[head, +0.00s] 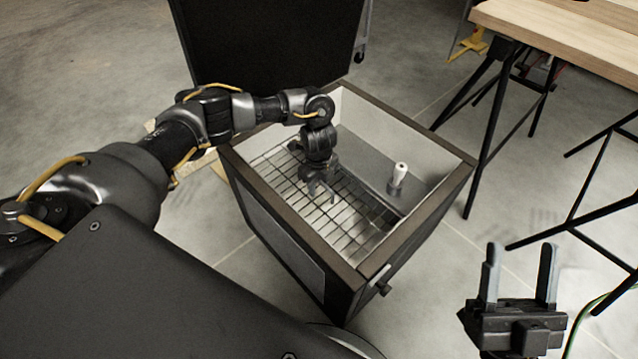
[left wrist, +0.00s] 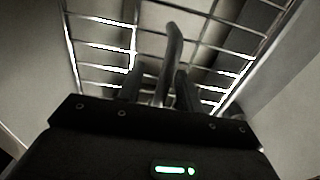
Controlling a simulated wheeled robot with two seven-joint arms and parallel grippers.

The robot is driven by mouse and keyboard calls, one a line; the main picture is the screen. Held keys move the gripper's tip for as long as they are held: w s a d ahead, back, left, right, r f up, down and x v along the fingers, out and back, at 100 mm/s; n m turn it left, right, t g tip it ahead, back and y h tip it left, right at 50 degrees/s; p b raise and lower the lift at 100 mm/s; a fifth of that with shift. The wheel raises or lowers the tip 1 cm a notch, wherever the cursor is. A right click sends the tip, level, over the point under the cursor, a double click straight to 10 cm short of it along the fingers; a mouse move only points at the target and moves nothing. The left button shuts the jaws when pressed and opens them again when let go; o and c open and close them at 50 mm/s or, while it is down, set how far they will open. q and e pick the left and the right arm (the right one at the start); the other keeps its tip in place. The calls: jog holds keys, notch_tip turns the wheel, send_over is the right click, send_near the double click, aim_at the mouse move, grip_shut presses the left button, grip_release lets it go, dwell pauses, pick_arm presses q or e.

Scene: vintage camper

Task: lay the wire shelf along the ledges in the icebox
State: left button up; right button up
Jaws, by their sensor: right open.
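The wire shelf (head: 338,224) is a thin metal grid inside the open icebox (head: 405,240). It spans the left and front part of the interior and looks roughly level; whether its edges rest on the ledges is not clear. My left gripper (head: 321,198) reaches down into the icebox, with its fingertips at the shelf's bars. In the left wrist view the shelf (left wrist: 105,47) lies just beyond the fingers (left wrist: 160,90), and I cannot tell whether they grip a bar. My right gripper (head: 520,262) is open and empty, outside the icebox at the lower right.
A white-topped bottle-like item (head: 398,178) stands inside the icebox at its right side. A dark panel (head: 265,40) rises behind the icebox. A wooden-topped table (head: 570,35) on black trestle legs stands at the right. Bare floor lies between the icebox and the table.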

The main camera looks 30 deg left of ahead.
jog(key=shift+f, duration=0.1)
pick_arm(q)
notch_tip(320, 180, up, 7)
jog(key=p, duration=0.2)
jog(key=shift+f+p, duration=0.2)
jog(key=shift+p, duration=0.15)
notch_tip(320, 180, up, 4)
jog(key=shift+r+p, duration=0.1)
jog(key=shift+p, duration=0.9)
pick_arm(e)
notch_tip(320, 180, down, 13)
jog(key=w+g+h, duration=0.2)
jog(key=g+h, duration=0.4)
jog(key=g, duration=0.3)
jog(key=shift+d+m+g, duration=0.4)
jog(key=shift+d, duration=0.05)
